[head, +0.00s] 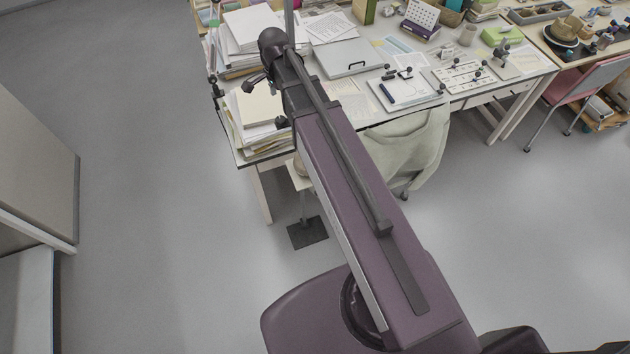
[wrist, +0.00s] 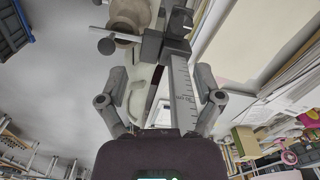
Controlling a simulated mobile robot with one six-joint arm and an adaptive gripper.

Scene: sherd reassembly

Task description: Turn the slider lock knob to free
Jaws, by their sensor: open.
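In the wrist view a dark slider block (wrist: 165,46) sits on an upright post with a graduated scale (wrist: 184,92). A thin rod runs left from the block to a dark round knob (wrist: 106,46), which looks like the lock knob, though its setting cannot be read. My gripper (wrist: 162,72) is open, with one finger on each side of the post's lower part and nothing clearly held. The knob lies beyond the left fingertip, apart from it. In the head view my gripper (head: 256,82) is at the desk's left end; my arm hides the slider there.
A beige rounded thing (wrist: 130,14) is close behind the rod. The desk (head: 350,120) holds paper stacks (head: 252,28), a closed grey case (head: 348,57) and a white board with tools (head: 405,92). A chair with a pale garment (head: 410,145) stands in front. The left floor is open.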

